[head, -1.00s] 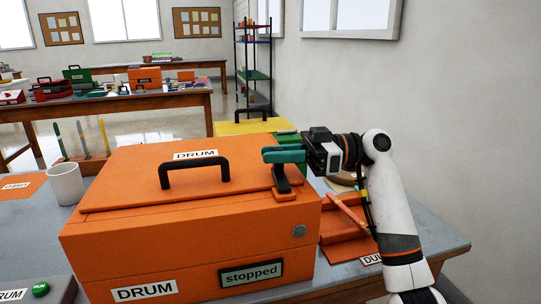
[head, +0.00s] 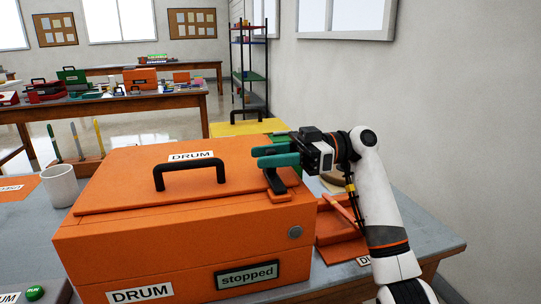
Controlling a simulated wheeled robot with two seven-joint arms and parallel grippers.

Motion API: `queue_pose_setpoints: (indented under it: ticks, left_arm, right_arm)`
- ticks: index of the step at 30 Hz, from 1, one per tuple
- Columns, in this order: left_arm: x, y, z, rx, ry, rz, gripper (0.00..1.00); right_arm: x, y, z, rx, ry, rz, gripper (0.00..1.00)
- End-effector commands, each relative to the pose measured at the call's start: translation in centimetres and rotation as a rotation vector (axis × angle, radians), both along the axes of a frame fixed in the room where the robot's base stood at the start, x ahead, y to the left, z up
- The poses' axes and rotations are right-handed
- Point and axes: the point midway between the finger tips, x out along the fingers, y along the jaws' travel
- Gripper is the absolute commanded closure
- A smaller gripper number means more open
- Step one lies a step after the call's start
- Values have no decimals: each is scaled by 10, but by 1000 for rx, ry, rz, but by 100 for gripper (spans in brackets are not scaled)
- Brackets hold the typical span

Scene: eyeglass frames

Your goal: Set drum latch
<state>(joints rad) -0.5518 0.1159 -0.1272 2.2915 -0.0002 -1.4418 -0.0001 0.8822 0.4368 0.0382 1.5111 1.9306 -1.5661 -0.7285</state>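The orange drum box (head: 150,243) stands on the grey table with its lid (head: 130,172) down. The lid has a black handle (head: 190,168) and a DRUM label. A small black latch lever (head: 277,182) on an orange base sits at the lid's right edge. My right gripper (head: 262,157) has teal fingers, which are apart, just above and behind the latch lever. I see nothing between the fingers; contact with the lever cannot be told. A plate on the front reads "stopped" (head: 247,276). My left gripper is not in view.
A white mug (head: 60,186) stands left of the box. A green RUN button (head: 35,294) is at the front left. An orange tray (head: 338,228) lies right of the box under my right arm. A yellow box (head: 247,128) stands behind.

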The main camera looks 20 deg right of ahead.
Motion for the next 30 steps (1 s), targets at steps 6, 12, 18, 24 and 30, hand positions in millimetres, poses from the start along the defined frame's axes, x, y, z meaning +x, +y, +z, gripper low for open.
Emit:
queue_pose_setpoints:
  ticks: [6,12,18,24,30]
  left_arm:
    - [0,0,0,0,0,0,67]
    - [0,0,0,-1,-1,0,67]
    - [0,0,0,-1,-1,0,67]
    - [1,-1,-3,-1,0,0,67]
    - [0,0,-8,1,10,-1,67]
  right_arm:
    - [0,0,0,1,0,-1,60]
    - [0,-9,0,0,0,-3,60]
    - [-4,-47,0,1,2,-5,60]
    - [-8,-89,0,1,2,-4,60]
    - [-11,-114,0,1,1,-2,60]
